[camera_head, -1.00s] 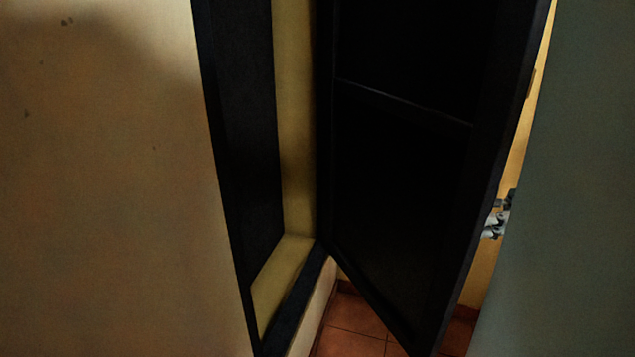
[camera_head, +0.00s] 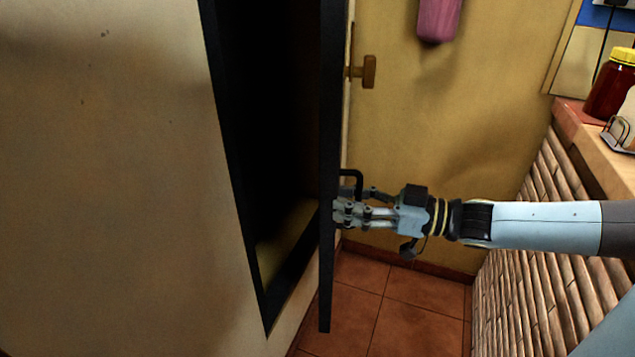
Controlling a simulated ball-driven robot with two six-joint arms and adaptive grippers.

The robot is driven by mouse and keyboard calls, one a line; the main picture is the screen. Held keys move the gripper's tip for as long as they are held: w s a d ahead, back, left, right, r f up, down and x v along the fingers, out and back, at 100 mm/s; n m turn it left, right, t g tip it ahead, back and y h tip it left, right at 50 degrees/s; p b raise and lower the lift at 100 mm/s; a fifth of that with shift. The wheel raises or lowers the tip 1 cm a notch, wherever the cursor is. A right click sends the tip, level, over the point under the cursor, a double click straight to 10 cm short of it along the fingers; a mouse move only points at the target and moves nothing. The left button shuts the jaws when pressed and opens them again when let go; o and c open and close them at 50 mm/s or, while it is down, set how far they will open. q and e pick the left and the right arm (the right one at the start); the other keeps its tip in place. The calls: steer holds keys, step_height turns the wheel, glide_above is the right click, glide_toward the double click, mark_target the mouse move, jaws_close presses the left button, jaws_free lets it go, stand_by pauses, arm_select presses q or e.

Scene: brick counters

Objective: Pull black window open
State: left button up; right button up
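The black window panel (camera_head: 328,130) stands out from its black frame (camera_head: 235,190) in the cream wall, seen almost edge-on. The dark opening shows to its left. A small black bracket-shaped handle (camera_head: 352,182) is on the panel's right side. My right gripper (camera_head: 345,212) is at the panel's right side, just below and beside this handle, with its grey fingers pointing left. The fingers overlap the handle area and the panel edge, so I cannot tell whether they close on it. My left gripper is out of view.
A wooden knob (camera_head: 368,71) is on the yellow wall side behind the panel. A purple object (camera_head: 438,18) hangs at the top. At right is a counter (camera_head: 588,140) with a red jar (camera_head: 610,88). Tiled floor (camera_head: 400,310) is clear below.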

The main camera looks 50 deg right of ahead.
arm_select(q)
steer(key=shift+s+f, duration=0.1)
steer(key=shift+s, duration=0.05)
arm_select(e)
steer(key=w+a+m+t+h, duration=0.1)
steer(key=w+a+m+h, duration=0.1)
steer(key=w+a, duration=0.3)
steer(key=shift+w+h, duration=0.4)
steer(key=shift+w, duration=0.4)
steer(key=shift+a, duration=0.1)
